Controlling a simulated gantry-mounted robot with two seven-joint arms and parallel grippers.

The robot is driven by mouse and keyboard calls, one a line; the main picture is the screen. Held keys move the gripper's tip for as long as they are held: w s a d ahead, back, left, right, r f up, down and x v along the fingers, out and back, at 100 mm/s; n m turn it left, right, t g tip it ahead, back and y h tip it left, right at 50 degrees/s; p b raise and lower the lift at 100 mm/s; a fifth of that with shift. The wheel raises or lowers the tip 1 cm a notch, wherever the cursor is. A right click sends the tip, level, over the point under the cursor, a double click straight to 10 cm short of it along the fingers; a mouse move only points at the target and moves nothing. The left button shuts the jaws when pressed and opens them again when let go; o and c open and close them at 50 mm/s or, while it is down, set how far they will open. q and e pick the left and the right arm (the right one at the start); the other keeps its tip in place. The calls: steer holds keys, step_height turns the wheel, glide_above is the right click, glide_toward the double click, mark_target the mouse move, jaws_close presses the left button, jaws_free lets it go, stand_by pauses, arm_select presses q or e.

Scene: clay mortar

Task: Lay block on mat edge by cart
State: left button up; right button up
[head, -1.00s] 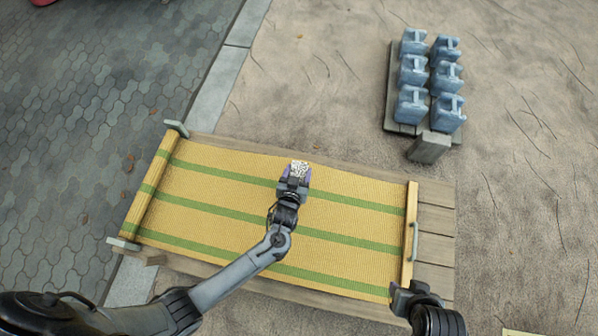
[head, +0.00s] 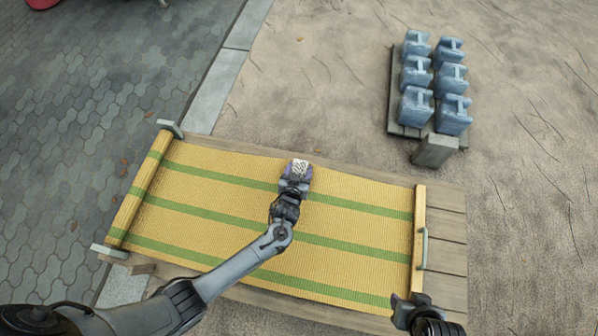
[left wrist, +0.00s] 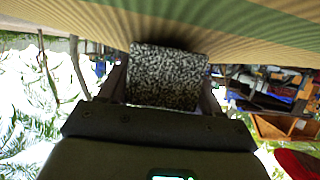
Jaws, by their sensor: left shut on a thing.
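A small speckled black-and-white block (left wrist: 168,75) is between the fingers of my left gripper (head: 295,182), which is shut on it. In the head view the block (head: 298,168) shows over the far half of the yellow, green-striped mat (head: 240,235), near its far edge. In the left wrist view the block's end is close to the mat surface, with dark shadow there; I cannot tell if they touch. My right gripper (head: 408,310) is at the mat's near right corner; its jaws are unclear. A dark low platform, perhaps the cart (head: 393,95), stands at the upper right.
Several blue-grey jug-like weights (head: 416,105) stand on the platform, with a grey-brown block (head: 435,150) at its near end. The mat has a roll (head: 140,190) at left and a wooden bar with a handle (head: 424,248) at right. Bare planks (head: 443,235) lie beyond the bar.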

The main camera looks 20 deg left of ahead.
arm_select(q)
steer(key=shift+w+r, duration=0.1)
steer(key=shift+f, duration=0.4)
steer(key=shift+s+a+f+b, duration=0.1)
steer(key=shift+s+f+b, duration=0.1)
steer(key=shift+f+b, duration=0.1)
steer(key=o, duration=1.5)
steer(key=shift+f, duration=0.1)
steer(key=shift+o, duration=0.2)
steer(key=shift+s, duration=0.1)
